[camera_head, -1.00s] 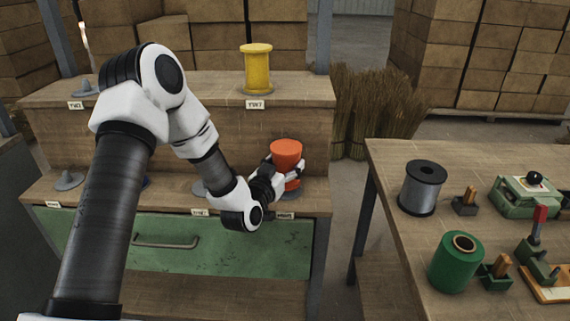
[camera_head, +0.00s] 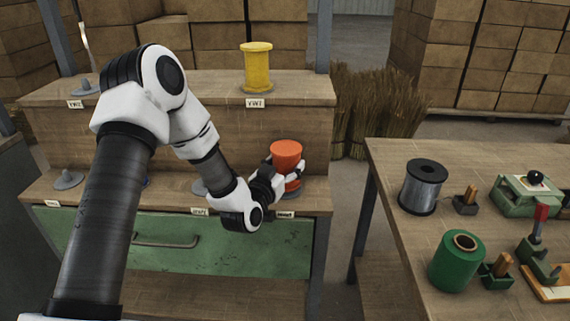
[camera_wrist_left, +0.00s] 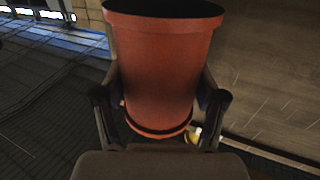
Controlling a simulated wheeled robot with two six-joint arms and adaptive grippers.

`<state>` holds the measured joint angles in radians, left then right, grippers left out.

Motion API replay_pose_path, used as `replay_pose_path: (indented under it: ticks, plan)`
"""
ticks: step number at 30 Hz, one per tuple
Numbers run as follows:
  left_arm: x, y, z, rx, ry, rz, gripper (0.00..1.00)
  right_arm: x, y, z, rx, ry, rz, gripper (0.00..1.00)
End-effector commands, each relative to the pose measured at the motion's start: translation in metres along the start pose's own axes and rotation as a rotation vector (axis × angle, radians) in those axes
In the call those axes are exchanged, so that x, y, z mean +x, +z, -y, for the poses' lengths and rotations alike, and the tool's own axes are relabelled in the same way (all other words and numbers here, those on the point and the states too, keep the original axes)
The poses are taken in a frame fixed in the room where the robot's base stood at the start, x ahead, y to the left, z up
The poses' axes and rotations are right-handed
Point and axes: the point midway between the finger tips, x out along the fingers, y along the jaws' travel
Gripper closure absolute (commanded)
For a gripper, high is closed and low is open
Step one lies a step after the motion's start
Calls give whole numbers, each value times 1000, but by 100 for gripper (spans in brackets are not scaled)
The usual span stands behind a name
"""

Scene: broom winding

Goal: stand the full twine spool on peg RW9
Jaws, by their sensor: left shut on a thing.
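An orange-red spool (camera_head: 286,150), wound full, stands roughly upright at the right end of the lower shelf. My left gripper (camera_head: 287,173) is shut on its lower part. In the left wrist view the spool (camera_wrist_left: 160,70) fills the space between the two fingers (camera_wrist_left: 160,108). A grey peg base (camera_head: 292,194) shows just under the spool, over a small label (camera_head: 285,215) too blurred to read. I cannot tell whether the spool rests on that base or hangs just above it. My right gripper is not in view.
A yellow spool (camera_head: 256,68) stands on the upper shelf. Empty grey pegs (camera_head: 68,181) sit on the left of the shelves. The right-hand table (camera_head: 400,160) holds a grey spool (camera_head: 422,187), a green spool (camera_head: 456,262) and green fixtures (camera_head: 527,196). A floor gap separates table and shelf.

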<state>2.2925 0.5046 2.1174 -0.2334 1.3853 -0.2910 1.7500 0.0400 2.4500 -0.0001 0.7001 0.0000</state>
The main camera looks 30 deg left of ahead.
Motion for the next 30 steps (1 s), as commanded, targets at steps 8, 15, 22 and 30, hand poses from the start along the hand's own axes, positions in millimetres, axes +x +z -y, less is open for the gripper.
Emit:
replay_pose_path:
  ticks: [8, 15, 22, 30]
  plan:
    - [0, 6, 0, 0, 0, 0, 63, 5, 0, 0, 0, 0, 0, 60]
    - [0, 11, 0, 0, 0, 0, 63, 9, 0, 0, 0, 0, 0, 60]
    - [0, 6, 0, 0, 0, -1, 63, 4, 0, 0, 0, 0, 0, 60]
    - [0, -4, 0, 0, 0, 0, 63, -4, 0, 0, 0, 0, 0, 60]
